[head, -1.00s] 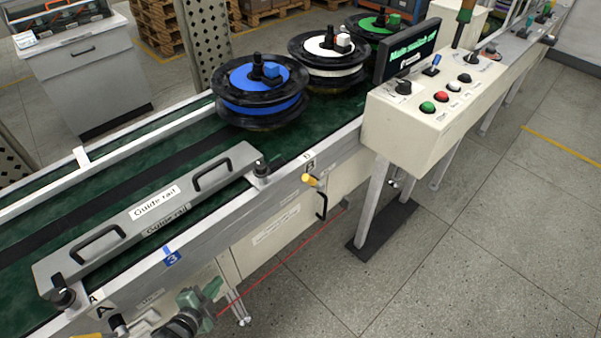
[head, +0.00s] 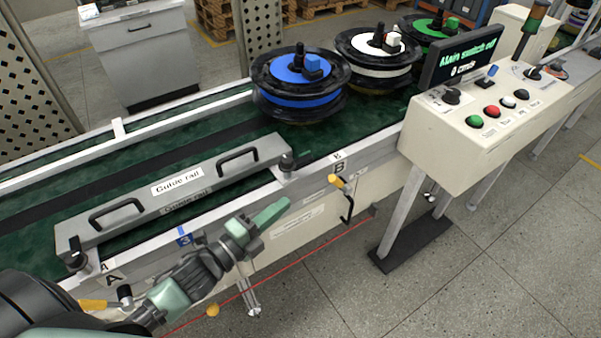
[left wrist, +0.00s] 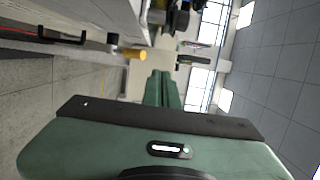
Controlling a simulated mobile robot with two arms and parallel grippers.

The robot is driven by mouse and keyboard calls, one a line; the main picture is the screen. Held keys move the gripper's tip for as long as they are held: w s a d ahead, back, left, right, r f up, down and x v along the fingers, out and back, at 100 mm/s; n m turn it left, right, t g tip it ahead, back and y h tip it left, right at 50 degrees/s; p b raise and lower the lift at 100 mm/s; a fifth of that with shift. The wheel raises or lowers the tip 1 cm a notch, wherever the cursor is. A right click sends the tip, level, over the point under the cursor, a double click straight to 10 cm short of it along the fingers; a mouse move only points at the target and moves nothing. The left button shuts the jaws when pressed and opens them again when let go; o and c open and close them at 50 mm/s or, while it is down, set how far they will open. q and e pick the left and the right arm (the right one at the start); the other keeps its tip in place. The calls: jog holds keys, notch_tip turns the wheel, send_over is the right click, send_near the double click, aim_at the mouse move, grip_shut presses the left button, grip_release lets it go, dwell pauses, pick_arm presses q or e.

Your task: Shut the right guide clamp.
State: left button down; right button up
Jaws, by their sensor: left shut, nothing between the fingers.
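The guide rail (head: 180,190) is a long grey bar with two black handles, lying along the conveyor's near side. At its right end, by label B, the right guide clamp's yellow-tipped lever (head: 337,182) sticks out from the conveyor's front side. At the left end, by label A, another yellow-tipped lever (head: 95,305) shows, partly near my arm. My left gripper (head: 278,210), green, is shut and empty, in front of the conveyor's side and left of the right lever, apart from it. In the left wrist view, the shut fingers (left wrist: 165,88) point towards a yellow lever tip (left wrist: 135,54).
Blue (head: 300,88), white and green hub spools stand on the belt beyond the rail. A control box (head: 490,115) with buttons and a screen reading "Main switch off" stands to the right. A black bent handle (head: 348,208) hangs below the right lever.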

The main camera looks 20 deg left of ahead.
aim_at(297, 159)
pick_arm(q)
jog(key=w+b, duration=0.1)
jog(key=w, duration=0.2)
jog(key=w+d+b, duration=0.1)
jog(key=w, duration=0.3)
jog(key=w+b, duration=0.1)
jog(key=w, duration=0.3)
jog(key=shift+d+f, duration=0.15)
jog(key=shift+d, duration=0.1)
jog(key=shift+w+a+b, duration=0.25)
jog(key=shift+a+b, duration=0.05)
jog(key=shift+a, duration=0.05)
jog(key=shift+n+y, duration=0.3)
